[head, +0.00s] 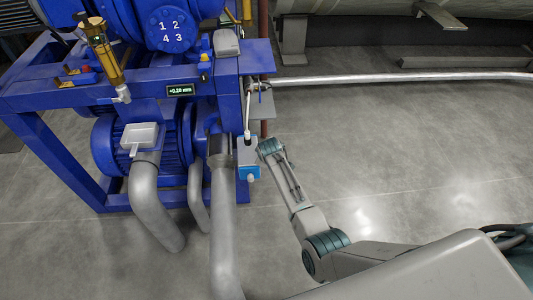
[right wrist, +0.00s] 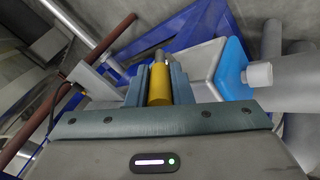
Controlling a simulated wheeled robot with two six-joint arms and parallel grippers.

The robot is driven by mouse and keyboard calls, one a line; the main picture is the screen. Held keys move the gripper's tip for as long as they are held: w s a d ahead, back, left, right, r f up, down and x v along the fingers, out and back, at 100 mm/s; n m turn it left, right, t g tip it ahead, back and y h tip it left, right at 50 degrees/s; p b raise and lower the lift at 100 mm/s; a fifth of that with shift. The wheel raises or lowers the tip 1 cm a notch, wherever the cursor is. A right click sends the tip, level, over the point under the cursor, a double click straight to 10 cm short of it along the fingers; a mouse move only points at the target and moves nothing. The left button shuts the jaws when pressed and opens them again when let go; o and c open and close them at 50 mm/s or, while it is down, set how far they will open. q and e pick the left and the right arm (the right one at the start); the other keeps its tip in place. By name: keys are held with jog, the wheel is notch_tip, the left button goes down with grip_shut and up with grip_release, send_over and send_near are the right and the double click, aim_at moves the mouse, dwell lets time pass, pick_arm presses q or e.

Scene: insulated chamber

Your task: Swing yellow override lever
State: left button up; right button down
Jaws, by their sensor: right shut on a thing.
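The yellow override lever's grip (right wrist: 159,86) shows as a yellow cylinder in the right wrist view. My right gripper (right wrist: 160,73) is shut on it, with one finger on each side. A grey metal end shows just beyond the yellow part. In the head view my right gripper (head: 254,147) is beside a grey and blue box on the blue machine frame, and the yellow grip is hidden there. A thin pale rod (head: 248,118) runs up from near the box. My left gripper is not in view.
The box's blue part (head: 249,172) has a white knob, which also shows in the right wrist view (right wrist: 259,74). Large grey pipes (head: 224,230) stand left of my right arm. A silver pipe (head: 400,77) runs right from the machine. The floor to the right is clear.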

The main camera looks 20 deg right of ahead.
jog(key=c, duration=1.3)
grip_release()
jog(key=v, duration=1)
jog(key=shift+s+r+p, duration=0.25)
jog(key=shift+r+p, duration=0.1)
jog(key=shift+a, duration=0.1)
